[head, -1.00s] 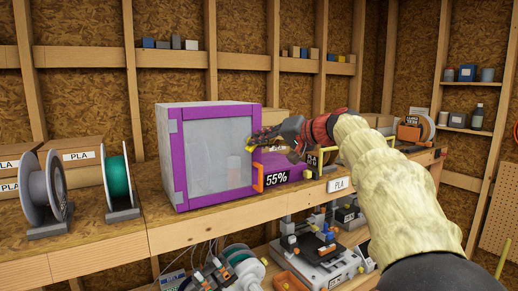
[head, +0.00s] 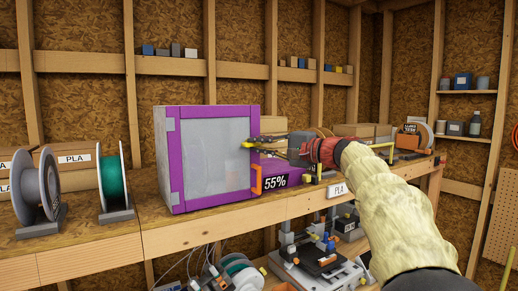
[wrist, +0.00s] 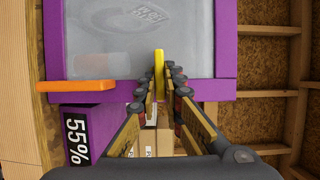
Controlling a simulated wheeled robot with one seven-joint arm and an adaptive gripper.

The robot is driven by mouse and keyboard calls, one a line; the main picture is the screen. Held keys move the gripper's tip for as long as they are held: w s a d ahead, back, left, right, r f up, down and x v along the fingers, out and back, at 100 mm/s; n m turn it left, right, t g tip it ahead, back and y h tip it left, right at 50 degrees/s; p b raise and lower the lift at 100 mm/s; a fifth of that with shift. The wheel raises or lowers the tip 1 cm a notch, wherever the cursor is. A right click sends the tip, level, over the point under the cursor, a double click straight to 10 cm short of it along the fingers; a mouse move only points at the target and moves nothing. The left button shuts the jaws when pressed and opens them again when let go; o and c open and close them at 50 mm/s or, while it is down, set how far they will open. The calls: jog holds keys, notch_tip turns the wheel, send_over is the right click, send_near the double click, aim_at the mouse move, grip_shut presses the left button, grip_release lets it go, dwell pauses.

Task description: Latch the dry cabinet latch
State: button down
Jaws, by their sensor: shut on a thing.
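The dry cabinet (head: 213,110) is a grey box with a purple-framed clear door, standing on the bench. Its door looks closed against the body. The yellow latch (head: 247,144) is at the door's right edge. In the wrist view the yellow latch (wrist: 159,70) stands out as a narrow bar across the purple frame. My gripper (head: 256,142) comes from the right, its fingers on either side of the latch; in the wrist view my gripper (wrist: 160,78) is shut on it. The fingers partly hide the latch's base. An orange handle (head: 257,180) sits lower on the door edge.
A purple "55%" display box (head: 275,181) is right of the cabinet, below my gripper. Grey (head: 37,188) and green (head: 111,180) spools stand to the left. A printer (head: 318,262) is on the lower shelf.

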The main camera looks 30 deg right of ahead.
jog(key=shift+m, duration=0.3)
jog(key=c, duration=2)
grip_release()
jog(key=shift+o, duration=0.4)
jog(key=v, duration=1.2)
jog(key=shift+f, duration=0.1)
